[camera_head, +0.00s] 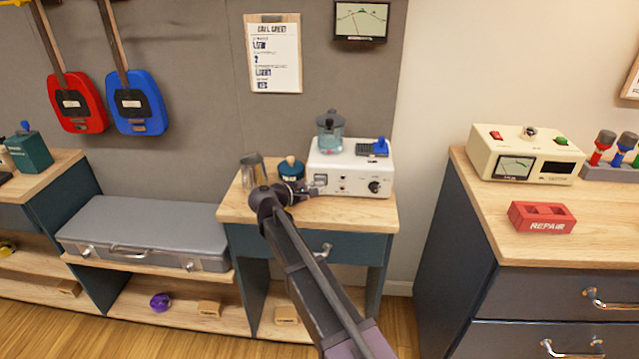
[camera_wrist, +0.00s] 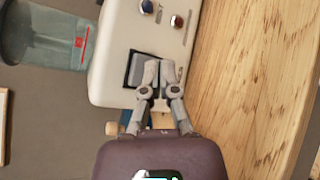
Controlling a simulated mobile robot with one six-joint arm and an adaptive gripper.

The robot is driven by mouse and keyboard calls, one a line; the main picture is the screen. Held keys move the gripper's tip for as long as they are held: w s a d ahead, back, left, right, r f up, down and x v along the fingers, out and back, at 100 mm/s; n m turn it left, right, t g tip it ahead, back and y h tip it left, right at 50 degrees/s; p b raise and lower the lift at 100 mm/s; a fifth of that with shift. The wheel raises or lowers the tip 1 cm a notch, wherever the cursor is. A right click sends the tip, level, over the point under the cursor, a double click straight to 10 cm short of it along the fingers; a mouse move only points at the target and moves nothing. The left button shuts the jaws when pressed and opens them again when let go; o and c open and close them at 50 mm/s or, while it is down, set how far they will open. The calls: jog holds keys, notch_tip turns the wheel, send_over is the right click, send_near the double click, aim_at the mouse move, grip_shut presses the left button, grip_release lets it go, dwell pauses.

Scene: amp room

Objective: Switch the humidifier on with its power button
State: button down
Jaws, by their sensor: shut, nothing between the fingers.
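The humidifier is a white box (camera_head: 352,180) with a clear blue-grey tank (camera_head: 330,133) on top, standing on the small wooden-topped table. Its front has a dark rocker switch (camera_head: 320,179), small sockets and a black knob (camera_head: 375,187). In the wrist view the white housing (camera_wrist: 118,35) lies sideways, and the square switch, which looks like the power button (camera_wrist: 135,68), sits in a black frame. My gripper (camera_wrist: 158,66) is shut and empty, its fingertips over one side of the switch. I cannot tell whether they touch it. The fingers hide part of the switch.
A blue jar with a wooden knob (camera_head: 291,168) and a glass (camera_head: 252,170) stand left of the humidifier. A grey case (camera_head: 145,225) lies on the lower bench at left. A cream meter box (camera_head: 525,153) and red block (camera_head: 542,217) sit on the right cabinet.

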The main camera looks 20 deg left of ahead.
jog(key=shift+w+a, duration=0.1)
jog(key=shift+w, duration=0.4)
jog(key=shift+s, duration=0.5)
dwell(0.7)
jog(key=shift+s+d, duration=0.25)
jog(key=shift+s, duration=0.7)
jog(key=shift+s+d, duration=0.3)
jog(key=shift+s, duration=0.65)
jog(key=shift+s+d, duration=0.25)
jog(key=shift+s, duration=0.7)
